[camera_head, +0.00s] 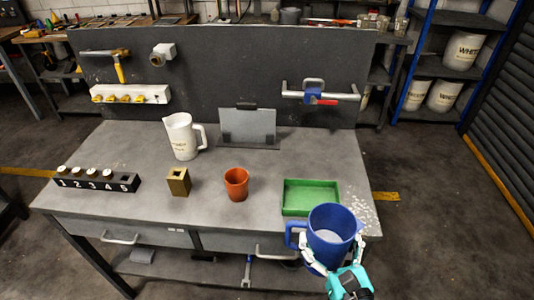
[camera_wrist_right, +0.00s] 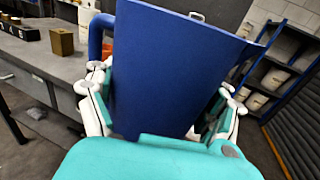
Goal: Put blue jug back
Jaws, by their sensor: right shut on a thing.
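The blue jug (camera_head: 331,236) is in the head view at the lower right, near the front right corner of the grey table (camera_head: 130,208). It looks upright, with its handle on the left and something pale inside at the bottom. My right gripper (camera_head: 333,262) is shut on the jug, with a white finger on each side of its body. In the right wrist view the jug (camera_wrist_right: 165,70) fills the middle, between the two fingers (camera_wrist_right: 160,110). I cannot tell whether its base is clear of the table. My left gripper is not in view.
A green tray (camera_head: 289,210) lies just behind the jug. An orange cup (camera_head: 236,186), a brass block (camera_head: 178,184), a white jug (camera_head: 182,138) and a black numbered rack (camera_head: 97,184) stand further left. A clipboard-like panel (camera_head: 248,128) stands at the back.

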